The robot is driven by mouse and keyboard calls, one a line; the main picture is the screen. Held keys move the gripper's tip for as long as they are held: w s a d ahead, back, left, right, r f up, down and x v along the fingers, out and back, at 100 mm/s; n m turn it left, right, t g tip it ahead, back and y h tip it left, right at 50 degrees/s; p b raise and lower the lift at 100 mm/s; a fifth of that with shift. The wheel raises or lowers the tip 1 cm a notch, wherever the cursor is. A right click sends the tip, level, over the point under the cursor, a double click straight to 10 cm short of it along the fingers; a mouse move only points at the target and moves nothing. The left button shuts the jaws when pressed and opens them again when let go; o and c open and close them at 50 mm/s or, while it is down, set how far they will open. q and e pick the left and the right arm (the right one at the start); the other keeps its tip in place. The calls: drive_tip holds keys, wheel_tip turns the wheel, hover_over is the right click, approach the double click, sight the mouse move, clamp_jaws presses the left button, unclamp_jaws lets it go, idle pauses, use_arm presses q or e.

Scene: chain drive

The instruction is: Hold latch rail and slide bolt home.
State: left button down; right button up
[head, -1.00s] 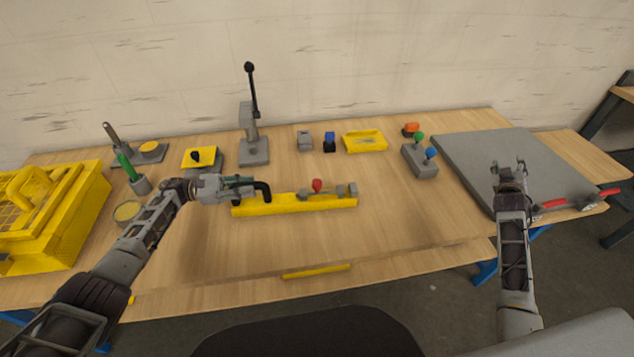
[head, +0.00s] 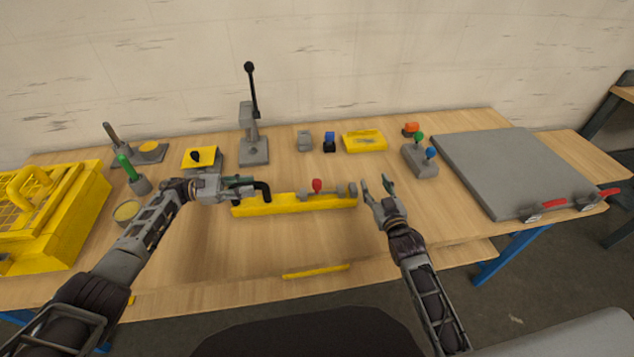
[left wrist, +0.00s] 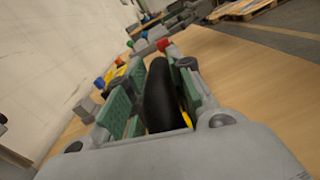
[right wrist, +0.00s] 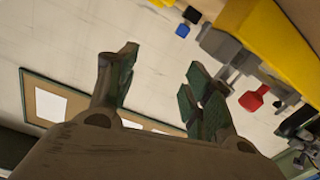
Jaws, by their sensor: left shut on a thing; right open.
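The latch rail (head: 290,206) is a long yellow bar on the bench, with a black curved handle (head: 266,190) at its left end. A grey bolt with a red knob (head: 317,185) sits on top of the rail. The red knob also shows in the right wrist view (right wrist: 254,98). My left gripper (head: 245,187) is shut on the black handle, which stands between its green pads in the left wrist view (left wrist: 158,95). My right gripper (head: 376,188) is open and empty, just right of the rail's right end and apart from it.
Behind the rail stand a lever press (head: 254,150), a blue block (head: 329,142) and a yellow tray (head: 365,148). A joystick box (head: 420,162) and a grey panel (head: 520,165) lie to the right. A yellow crate (head: 50,220) is at left. The bench in front of the rail is mostly clear.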

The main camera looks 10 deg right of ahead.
sight(319, 185)
drive_tip(key=s+a+y, duration=0.1)
drive_tip(key=s+a, duration=0.2)
drive_tip(key=a, duration=0.4)
drive_tip(key=s+a+y, duration=0.2)
drive_tip(key=s+a, duration=0.1)
drive_tip(key=a, duration=0.5)
drive_tip(key=shift+f, duration=0.25)
drive_tip(key=shift+w, duration=0.25)
drive_tip(key=shift+w+a, duration=0.4)
drive_tip(key=shift+w, duration=1.5)
drive_tip(key=shift+w+a, duration=0.45)
drive_tip(key=shift+w, duration=1.4)
drive_tip(key=shift+w+a, duration=0.4)
drive_tip(key=shift+w, duration=1.5)
clamp_jaws()
